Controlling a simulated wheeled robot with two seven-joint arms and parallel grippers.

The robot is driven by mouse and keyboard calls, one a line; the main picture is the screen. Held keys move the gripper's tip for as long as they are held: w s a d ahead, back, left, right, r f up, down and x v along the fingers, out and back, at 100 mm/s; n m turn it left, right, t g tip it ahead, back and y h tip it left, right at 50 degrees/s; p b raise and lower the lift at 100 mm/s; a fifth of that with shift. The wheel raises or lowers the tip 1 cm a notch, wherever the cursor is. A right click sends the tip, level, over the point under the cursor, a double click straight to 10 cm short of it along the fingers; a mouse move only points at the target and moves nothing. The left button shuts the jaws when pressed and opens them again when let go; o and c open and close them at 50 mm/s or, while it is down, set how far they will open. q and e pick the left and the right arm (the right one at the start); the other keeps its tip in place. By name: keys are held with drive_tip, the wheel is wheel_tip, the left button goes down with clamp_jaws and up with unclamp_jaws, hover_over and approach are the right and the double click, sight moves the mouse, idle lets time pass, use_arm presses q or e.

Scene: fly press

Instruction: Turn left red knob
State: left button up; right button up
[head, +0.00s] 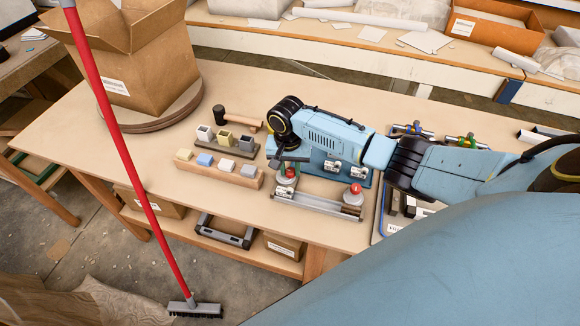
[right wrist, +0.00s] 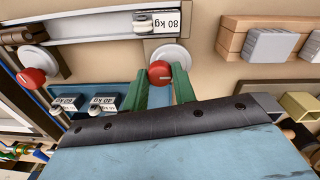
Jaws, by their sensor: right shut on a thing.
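The left red knob (head: 291,173) sits on a round grey base at the left end of a metal rail fixture (head: 318,204) on the table. My right gripper (head: 287,163) reaches down over it from above. In the right wrist view, its two green fingers (right wrist: 160,80) stand on either side of the left red knob (right wrist: 159,71) and are shut on it. The right red knob (head: 355,189) stands free at the other end of the rail; it also shows in the right wrist view (right wrist: 31,77). My left gripper is not in view.
A wooden rack with coloured blocks (head: 218,176) and a hammer (head: 238,119) lie left of the gripper. A cardboard box (head: 150,65) stands at the back left. A red-handled broom (head: 120,140) crosses the left side. Weight blocks labelled in kg (right wrist: 104,103) are beside the fingers.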

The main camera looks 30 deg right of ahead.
drive_tip(key=n+p, duration=0.3)
drive_tip(key=shift+s+r+n, duration=0.1)
drive_tip(key=shift+r+n, duration=0.05)
drive_tip(key=shift+n, duration=0.15)
drive_tip(key=n+p, duration=0.2)
drive_tip(key=n, duration=0.1)
drive_tip(key=shift+n, duration=0.3)
drive_tip(key=n+p, duration=0.1)
drive_tip(key=n, duration=0.4)
drive_tip(key=shift+p, duration=0.4)
drive_tip(key=n, duration=0.5)
drive_tip(key=shift+f+t, duration=0.2)
drive_tip(key=shift+t, duration=0.1)
drive_tip(key=shift+n, duration=0.3)
drive_tip(key=o, duration=1)
drive_tip(key=shift+r+p, duration=0.1)
drive_tip(key=shift+p, duration=0.2)
